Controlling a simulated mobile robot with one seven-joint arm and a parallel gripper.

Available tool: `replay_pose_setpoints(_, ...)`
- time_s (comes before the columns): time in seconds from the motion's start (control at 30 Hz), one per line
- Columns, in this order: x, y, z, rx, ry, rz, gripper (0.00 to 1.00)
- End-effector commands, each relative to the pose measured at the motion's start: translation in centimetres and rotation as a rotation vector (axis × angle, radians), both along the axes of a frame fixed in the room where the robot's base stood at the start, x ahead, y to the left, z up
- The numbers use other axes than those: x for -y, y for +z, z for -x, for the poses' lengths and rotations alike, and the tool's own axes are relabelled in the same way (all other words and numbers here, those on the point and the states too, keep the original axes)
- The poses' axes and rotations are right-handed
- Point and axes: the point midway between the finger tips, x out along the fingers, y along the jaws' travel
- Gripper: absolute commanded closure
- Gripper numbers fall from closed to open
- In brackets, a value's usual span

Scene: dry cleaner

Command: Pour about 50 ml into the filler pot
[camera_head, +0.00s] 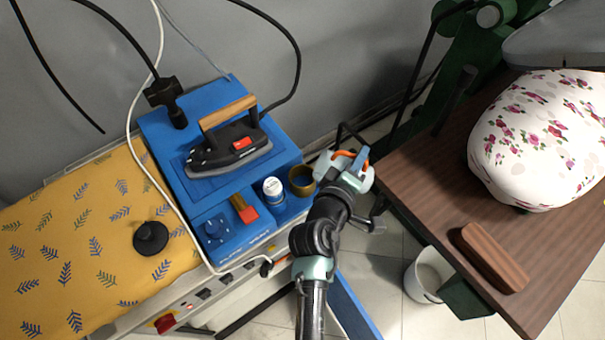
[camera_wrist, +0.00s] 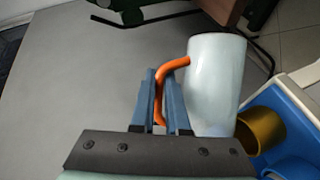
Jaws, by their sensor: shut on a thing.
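A pale blue-white jug (camera_wrist: 214,85) with an orange handle (camera_wrist: 172,72) is in my gripper (camera_wrist: 160,78). The blue fingers are shut on the handle. In the head view the jug (camera_head: 325,164) is partly hidden by my gripper (camera_head: 354,163). A brass-coloured pot (camera_head: 301,181), apparently the filler pot, stands at the right end of the blue ironing station. In the wrist view the pot (camera_wrist: 262,130) shows just right of the jug's lower end, partly covered by it. I cannot see the liquid in the jug or the level in the pot.
The blue station (camera_head: 184,141) carries an iron (camera_head: 226,148), a white container (camera_head: 273,188) beside the pot, and a red block-like item (camera_head: 248,214). A brown table (camera_head: 425,185) with a floral pressing pad (camera_head: 535,140) stands right. A white bucket (camera_head: 424,280) is on the floor.

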Motion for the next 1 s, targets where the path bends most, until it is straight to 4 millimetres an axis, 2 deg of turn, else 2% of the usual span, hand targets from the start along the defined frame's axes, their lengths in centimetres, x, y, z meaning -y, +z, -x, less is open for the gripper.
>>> replay_pose_setpoints(1.0,-1.1,0.8,-0.2,-0.011,0.001,0.078,1.0)
